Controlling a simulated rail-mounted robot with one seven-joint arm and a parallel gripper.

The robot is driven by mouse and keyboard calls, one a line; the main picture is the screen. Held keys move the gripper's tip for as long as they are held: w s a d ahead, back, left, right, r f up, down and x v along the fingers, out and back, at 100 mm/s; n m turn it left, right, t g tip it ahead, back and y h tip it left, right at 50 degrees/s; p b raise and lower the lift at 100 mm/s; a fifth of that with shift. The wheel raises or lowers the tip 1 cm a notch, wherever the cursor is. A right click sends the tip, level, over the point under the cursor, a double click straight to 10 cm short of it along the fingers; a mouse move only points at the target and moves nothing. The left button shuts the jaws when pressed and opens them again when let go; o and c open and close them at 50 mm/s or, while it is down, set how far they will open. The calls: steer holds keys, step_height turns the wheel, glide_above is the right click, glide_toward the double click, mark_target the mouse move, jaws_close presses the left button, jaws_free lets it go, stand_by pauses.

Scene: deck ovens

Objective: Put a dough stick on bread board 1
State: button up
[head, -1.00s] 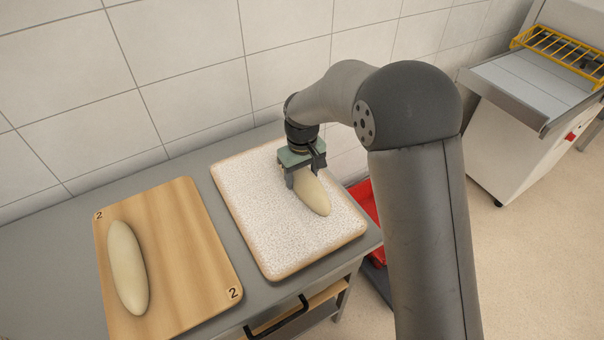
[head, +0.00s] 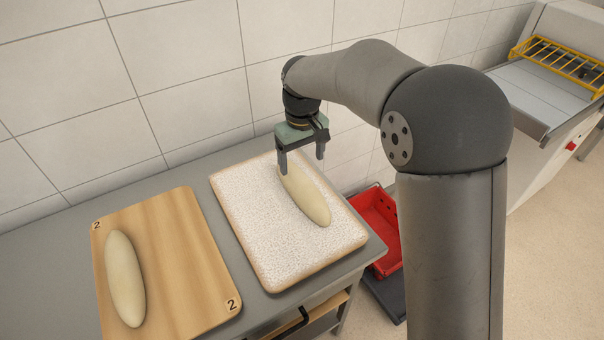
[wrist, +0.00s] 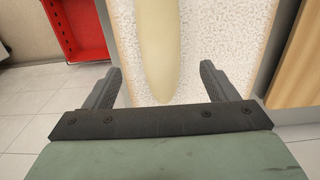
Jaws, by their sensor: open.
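A pale dough stick (head: 306,197) lies on a white-speckled board with a tan rim (head: 277,287); no number shows on this board. My gripper (head: 301,160) is open and empty above the far end of this dough stick, fingers apart on either side. In the wrist view the dough stick (wrist: 160,50) lies between and beyond the two open fingers, touching neither as far as I can see. A second dough stick (head: 125,278) lies along the left side of a wooden board marked 2 (head: 190,240).
Both boards rest on a grey table (head: 50,235) against a tiled wall. A red crate (head: 378,222) stands low beyond the table's right end. A machine with a yellow rack (head: 560,62) stands at far right.

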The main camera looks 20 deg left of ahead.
steer(key=s+d+r+m, duration=0.2)
steer(key=s+d, duration=0.3)
steer(key=d, duration=0.5)
steer(key=s+d+r+m, duration=0.3)
steer(key=s+d, duration=0.1)
steer(key=d, duration=0.6)
steer(key=s+d+f+m, duration=0.2)
steer(key=s+d, duration=0.3)
steer(key=s, duration=0.2)
steer(key=s+d+f+m, duration=0.2)
steer(key=s+d, duration=0.3)
steer(key=s, duration=0.3)
steer(key=shift+f+t, duration=0.3)
steer(key=shift+f, duration=0.05)
